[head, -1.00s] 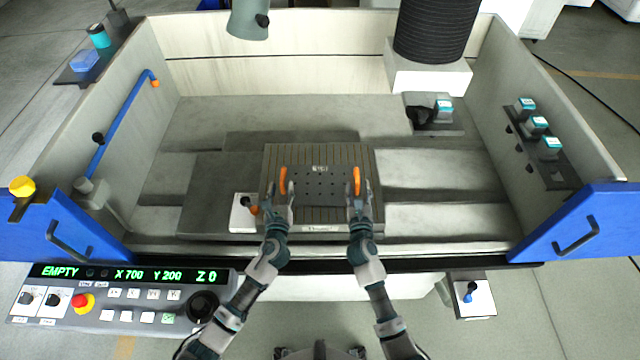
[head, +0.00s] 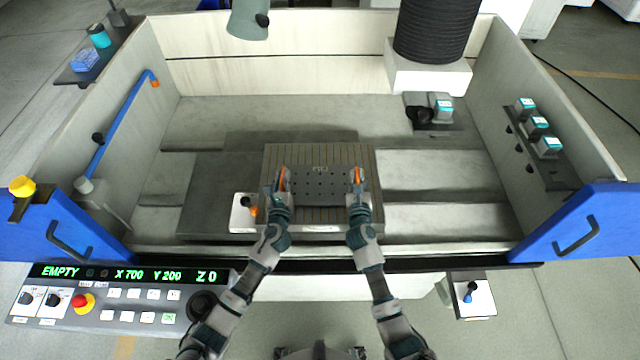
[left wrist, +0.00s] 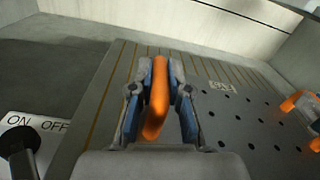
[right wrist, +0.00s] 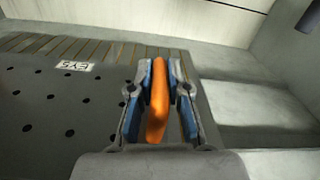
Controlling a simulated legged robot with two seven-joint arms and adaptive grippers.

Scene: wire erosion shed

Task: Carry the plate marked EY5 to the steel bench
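The grey plate marked EY5 (head: 322,186) lies on the slotted table in the middle of the machine's tank. It has rows of dark holes, an upright orange handle at each side and a white label; the label (left wrist: 220,86) also shows in the left wrist view. My left gripper (head: 282,182) is closed around the left orange handle (left wrist: 157,100). My right gripper (head: 356,180) is closed around the right orange handle (right wrist: 156,100). In both wrist views the fingertips lie close against the handle sides. No gap shows under the plate. I cannot make out the steel bench.
A white ON/OFF switch box (head: 242,214) stands just left of the plate. Tank walls enclose the sides and back, with blue doors (head: 575,225) at the front corners. A black bellows column (head: 437,30) hangs at the back right. The control panel (head: 120,295) is at front left.

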